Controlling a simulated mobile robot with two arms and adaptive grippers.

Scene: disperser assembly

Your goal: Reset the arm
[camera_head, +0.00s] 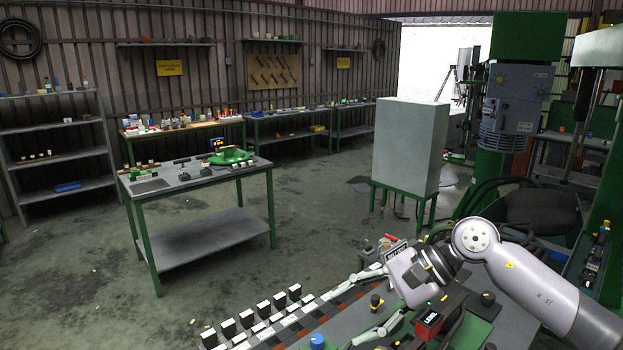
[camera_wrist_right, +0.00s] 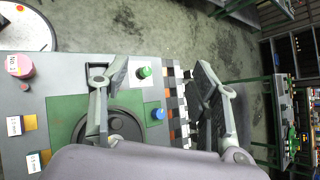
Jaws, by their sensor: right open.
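My right arm comes in from the right in the head view. Its gripper (camera_head: 331,324) is open and empty above the near workbench, with its two fingers pointing left and apart. In the right wrist view the open fingers (camera_wrist_right: 160,76) stand on either side of a green knob (camera_wrist_right: 144,72) and a blue knob (camera_wrist_right: 158,114) on the bench below. Nothing is between the fingertips at their height. My left gripper is not in view.
The near bench carries a row of black-and-white blocks (camera_head: 247,318), a blue knob (camera_head: 317,341) and a red-edged box (camera_head: 429,321). A green-legged table (camera_head: 203,246) stands farther off at left. A grey cabinet (camera_head: 409,147) stands behind the arm. Open floor lies between.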

